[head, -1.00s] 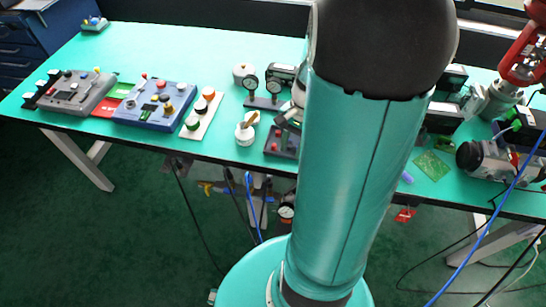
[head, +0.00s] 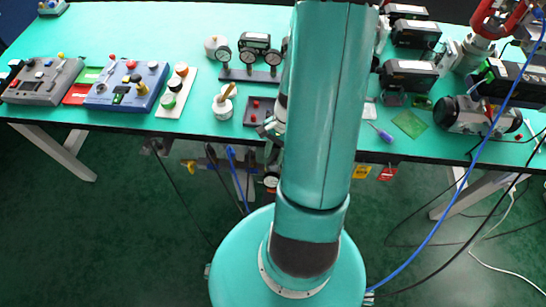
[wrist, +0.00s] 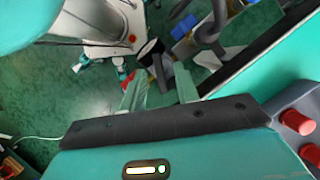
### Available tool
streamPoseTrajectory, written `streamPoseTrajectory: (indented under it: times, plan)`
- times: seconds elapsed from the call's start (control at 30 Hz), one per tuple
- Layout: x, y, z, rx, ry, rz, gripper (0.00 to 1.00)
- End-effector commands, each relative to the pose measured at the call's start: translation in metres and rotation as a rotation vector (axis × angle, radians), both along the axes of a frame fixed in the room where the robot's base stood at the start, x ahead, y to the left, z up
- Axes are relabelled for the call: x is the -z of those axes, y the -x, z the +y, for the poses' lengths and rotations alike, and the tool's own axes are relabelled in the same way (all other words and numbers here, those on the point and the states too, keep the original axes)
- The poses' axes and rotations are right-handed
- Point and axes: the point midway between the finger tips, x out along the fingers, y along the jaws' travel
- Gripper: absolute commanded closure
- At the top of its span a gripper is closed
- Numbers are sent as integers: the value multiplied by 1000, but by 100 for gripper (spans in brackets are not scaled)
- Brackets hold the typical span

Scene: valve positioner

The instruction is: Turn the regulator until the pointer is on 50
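A round gauge (head: 271,180) with a dark rim hangs below the front edge of the table, among pipes with a yellow part and a blue hose. Its pointer and numbers are too small to read. In the wrist view a dark-rimmed round part, seemingly this gauge (wrist: 151,47), lies beyond the fingertips. I cannot tell which part is the regulator's knob. My gripper (wrist: 157,92) points down past the table edge, its two teal fingers apart with nothing visibly held. In the head view my arm hides most of it; a dark part of it (head: 268,130) shows at the table edge.
The teal table (head: 130,35) carries a blue control box (head: 128,88), a three-gauge stand (head: 249,75) and a dark box with red knobs (head: 258,108). Those red knobs (wrist: 298,121) are close beside my gripper. A blue cable (head: 440,225) hangs at right.

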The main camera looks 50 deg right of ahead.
Motion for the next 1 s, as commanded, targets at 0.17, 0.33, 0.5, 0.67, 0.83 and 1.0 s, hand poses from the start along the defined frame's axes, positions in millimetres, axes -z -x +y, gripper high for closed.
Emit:
streamPoseTrajectory:
  times: [0.17, 0.33, 0.5, 0.67, 0.83, 1.0]
  plan:
    - [16, 1, 6, 1, 0, 0, 69]
    - [19, 1, 8, 0, 2, -1, 69]
    - [19, 1, 7, 0, 1, 0, 75]
    - [19, 1, 7, 0, 1, 0, 100]
    - [19, 1, 7, 2, 1, 0, 100]
    - [19, 1, 7, 30, 1, 0, 100]
